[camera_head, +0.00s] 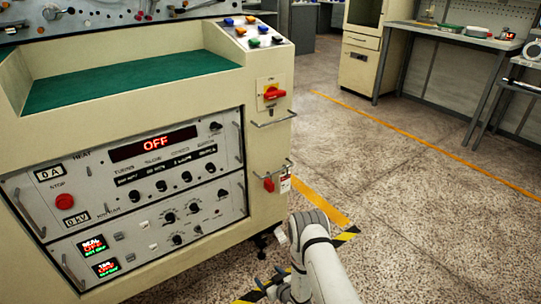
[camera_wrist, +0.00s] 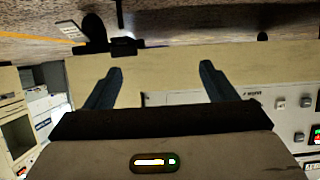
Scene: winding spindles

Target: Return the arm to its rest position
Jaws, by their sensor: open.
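My gripper (camera_wrist: 161,72) shows in the wrist view with its two dark fingers wide apart and nothing between them. In the wrist view the cream machine cabinet (camera_wrist: 180,62) appears upside down beyond the fingers. In the head view my white arm is at the bottom centre-right, bent low beside the front right corner of the cabinet (camera_head: 262,180). My gripper (camera_head: 271,278) shows partly there, near the bottom edge, over the floor in front of the cabinet. The rest of the arm is cut off by the frame.
The cabinet's control panel (camera_head: 130,150) has a display reading OFF and a red stop button (camera_head: 65,201). A red rotary switch (camera_head: 274,93) and handles stick out on its right side. Open speckled floor (camera_head: 400,190) lies right; a workbench (camera_head: 455,38) stands behind.

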